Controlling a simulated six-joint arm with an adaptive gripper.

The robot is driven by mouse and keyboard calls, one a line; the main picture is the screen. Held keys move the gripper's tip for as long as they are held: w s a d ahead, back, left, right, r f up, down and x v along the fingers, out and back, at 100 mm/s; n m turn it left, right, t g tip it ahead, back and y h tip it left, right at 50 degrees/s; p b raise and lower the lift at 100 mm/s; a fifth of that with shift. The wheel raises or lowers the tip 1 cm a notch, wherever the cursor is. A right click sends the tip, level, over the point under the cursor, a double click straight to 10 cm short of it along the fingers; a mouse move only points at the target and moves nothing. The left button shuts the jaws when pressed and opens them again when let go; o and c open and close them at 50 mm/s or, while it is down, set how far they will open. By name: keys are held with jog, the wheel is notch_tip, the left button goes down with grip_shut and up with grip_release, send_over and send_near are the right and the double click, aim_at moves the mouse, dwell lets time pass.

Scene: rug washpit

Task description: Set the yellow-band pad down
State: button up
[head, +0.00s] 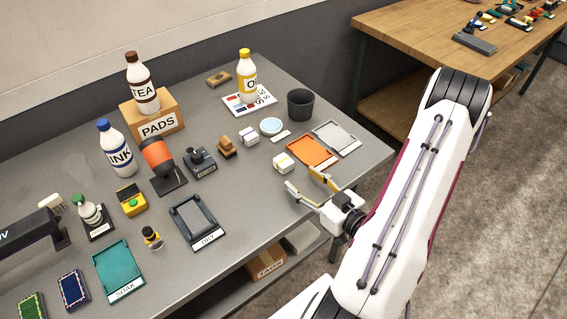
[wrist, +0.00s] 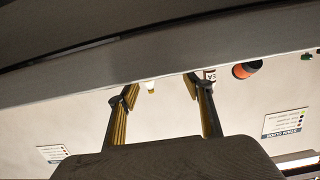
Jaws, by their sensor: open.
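The yellow-band pad (head: 284,163) is a small white block with a yellow band. It appears to sit on the grey table, just left of the orange tray (head: 311,151); whether they touch is hard to tell. My gripper (head: 299,178) is open and empty at the table's right front edge, its fingers pointing towards the pad, which looks close to the tips but not between them. In the wrist view the two fingers of my gripper (wrist: 160,88) are spread apart with nothing held, and the pad cannot be made out.
A grey tray (head: 337,138) lies right of the orange tray. The DRY tray (head: 194,216) is to the left, with bare table between.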

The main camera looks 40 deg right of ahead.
aim_at(289, 166)
jog(key=shift+w, duration=0.1)
jog(key=shift+w+f, duration=0.2)
jog(key=shift+w, duration=1)
jog(key=shift+w, duration=0.1)
jog(key=shift+w+d+f, duration=0.1)
jog(key=shift+w, duration=2.45)
jog(key=c, duration=1.1)
jog(key=shift+o, duration=0.2)
jog(key=shift+r, duration=0.2)
jog(key=shift+r, duration=4.75)
